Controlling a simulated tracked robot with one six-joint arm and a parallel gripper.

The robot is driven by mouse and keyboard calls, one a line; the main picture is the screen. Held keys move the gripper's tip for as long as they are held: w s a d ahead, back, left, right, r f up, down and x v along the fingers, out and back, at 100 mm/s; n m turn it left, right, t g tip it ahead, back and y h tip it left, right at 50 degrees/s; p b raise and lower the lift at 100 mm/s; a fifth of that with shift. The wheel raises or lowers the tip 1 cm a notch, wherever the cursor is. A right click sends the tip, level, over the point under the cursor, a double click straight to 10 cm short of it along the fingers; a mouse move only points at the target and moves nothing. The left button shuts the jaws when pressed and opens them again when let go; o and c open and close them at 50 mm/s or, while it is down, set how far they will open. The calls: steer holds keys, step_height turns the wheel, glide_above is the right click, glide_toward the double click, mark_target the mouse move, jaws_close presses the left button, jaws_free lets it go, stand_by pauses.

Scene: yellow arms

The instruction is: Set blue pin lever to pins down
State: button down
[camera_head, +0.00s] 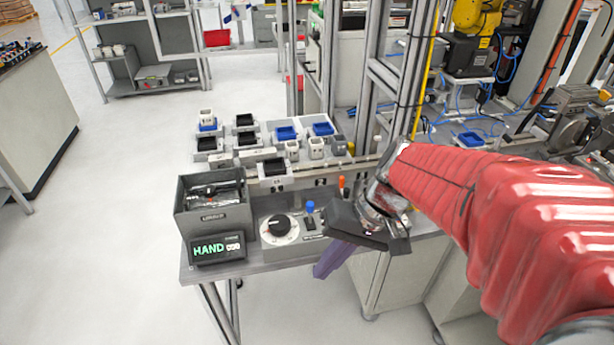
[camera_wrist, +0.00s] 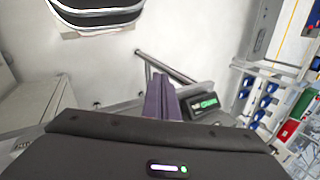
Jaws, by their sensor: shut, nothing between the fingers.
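The blue pin lever (camera_head: 310,208) stands up from a small slotted plate on the grey bench in the head view. It sits just right of a round selector dial (camera_head: 280,226). My gripper (camera_head: 322,272) has purple fingers that are shut and empty. They point down and left, in front of the bench's near edge, below and to the right of the blue lever and apart from it. In the wrist view my purple fingers (camera_wrist: 162,80) show together, and the blue lever cannot be made out there.
An orange-topped lever (camera_head: 341,183) stands behind my gripper's dark body. A display reading HAND (camera_head: 216,250) and a grey bin (camera_head: 214,216) are left of the dial. Rows of small trays (camera_head: 285,133) stand behind. The floor at left is clear.

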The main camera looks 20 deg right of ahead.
step_height(320, 180, up, 7)
steer(key=s+n+t+h, duration=0.2)
steer(key=t+h, duration=0.2)
steer(key=h, duration=0.1)
steer(key=shift+s+d+n+t, duration=0.15)
steer(key=shift+n+t, duration=0.15)
steer(key=shift+t, duration=0.1)
steer(key=shift+f, duration=0.1)
